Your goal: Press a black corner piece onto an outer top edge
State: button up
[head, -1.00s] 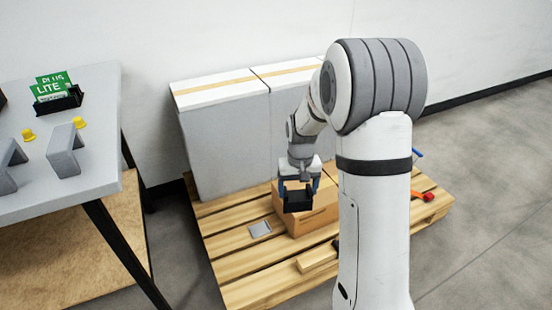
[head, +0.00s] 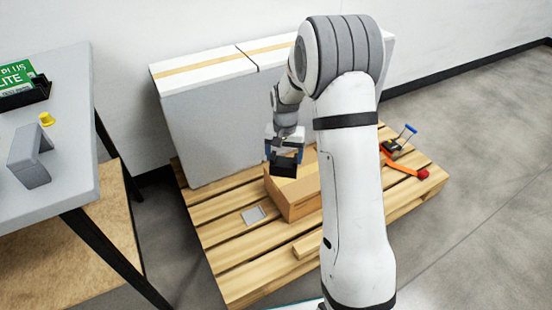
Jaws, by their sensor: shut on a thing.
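My gripper (head: 285,152) is shut on a black corner piece (head: 285,165). It holds the piece in front of the large grey-white boxes, over the left part of a small brown cardboard box. Two large boxes stand side by side at the back of the pallet: the left box (head: 208,125) shows its white top with a tan tape strip, and the right box (head: 270,52) is mostly hidden behind my arm. The piece looks apart from their top edges. Whether it touches the brown box below cannot be told.
A wooden pallet (head: 232,238) carries the brown box (head: 298,192), a flat grey plate (head: 253,215), a wood block (head: 307,245) and an orange tool (head: 405,168). A grey table (head: 75,155) at left holds a grey bracket (head: 30,160), a yellow part (head: 46,119) and a black tray (head: 28,97).

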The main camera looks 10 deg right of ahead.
jog(key=shift+w+f+m+b, duration=0.55)
jog(key=shift+w+f+m, duration=1.1)
jog(key=shift+f, duration=1)
jog(key=shift+w+f+m+b, duration=0.55)
jog(key=shift+w+f+m, duration=1.05)
jog(key=shift+f, duration=1)
jog(key=shift+w+f+m+b, duration=0.55)
jog(key=shift+w+f+m, duration=1.05)
jog(key=shift+f, duration=1.05)
jog(key=shift+s+m, duration=0.25)
jog(key=shift+f, duration=0.2)
jog(key=shift+f+b, duration=0.8)
jog(key=shift+f, duration=0.95)
jog(key=shift+f, duration=0.45)
jog(key=o, duration=0.9)
jog(key=shift+o, duration=0.2)
